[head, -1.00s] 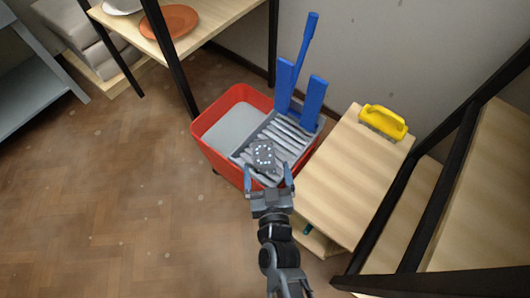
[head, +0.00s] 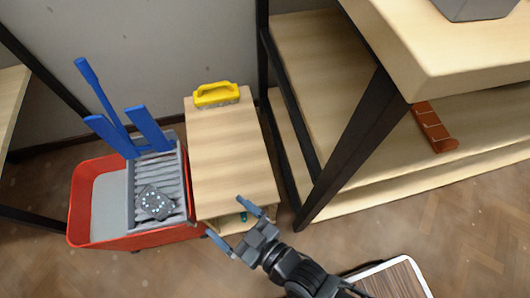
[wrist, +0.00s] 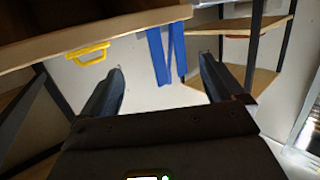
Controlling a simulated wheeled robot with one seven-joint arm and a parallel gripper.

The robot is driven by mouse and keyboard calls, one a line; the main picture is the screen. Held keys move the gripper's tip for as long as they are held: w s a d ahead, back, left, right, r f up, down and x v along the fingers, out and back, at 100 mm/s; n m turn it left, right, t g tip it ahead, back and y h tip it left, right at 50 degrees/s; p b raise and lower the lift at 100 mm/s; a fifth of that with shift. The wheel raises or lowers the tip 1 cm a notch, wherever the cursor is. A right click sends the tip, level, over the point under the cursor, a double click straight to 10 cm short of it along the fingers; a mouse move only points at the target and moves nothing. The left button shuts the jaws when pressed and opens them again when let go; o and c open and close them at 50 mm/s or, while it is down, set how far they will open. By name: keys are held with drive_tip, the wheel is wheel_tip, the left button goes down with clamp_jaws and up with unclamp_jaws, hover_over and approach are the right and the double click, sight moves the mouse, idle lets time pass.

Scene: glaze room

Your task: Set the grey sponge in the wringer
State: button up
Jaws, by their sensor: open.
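The grey sponge (head: 155,203), dark with pale dots, lies on the ribbed grey wringer (head: 172,178). The wringer sits at the right side of the red mop bucket (head: 82,215) and has blue uprights and a blue lever (head: 94,87). My gripper (head: 232,224) is open and empty, in front of the low wooden stand and to the right of the bucket, apart from the sponge. In the wrist view, the open fingers (wrist: 160,92) have nothing between them, and the blue parts (wrist: 166,52) show beyond; the sponge is not seen there.
A yellow-handled brush (head: 216,94) stands on the low wooden stand (head: 225,145) beside the bucket. A black-framed wooden shelf (head: 310,85) rises on the right, holding a rust-coloured piece (head: 434,128). A wood-patterned board (head: 395,282) is at the bottom right. Some floor (head: 375,230) is clear.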

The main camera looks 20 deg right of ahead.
drive_tip(key=s+d+r+m+t+h, duration=0.1)
drive_tip(key=s+d+r+m+h, duration=0.15)
drive_tip(key=s+d+r, duration=0.45)
drive_tip(key=s+d+r+m+t+h, duration=0.1)
drive_tip(key=s+d+r+h, duration=0.25)
drive_tip(key=d, duration=0.65)
drive_tip(key=s+d+r+m+h, duration=0.1)
drive_tip(key=s+d+r, duration=0.2)
drive_tip(key=r, duration=0.3)
drive_tip(key=s+d+r+m+h, duration=0.1)
drive_tip(key=s+d+r+m, duration=0.1)
drive_tip(key=s+r, duration=0.3)
drive_tip(key=shift+d+r+g+h, duration=0.35)
drive_tip(key=shift+d+r, duration=0.35)
drive_tip(key=shift+r, duration=0.25)
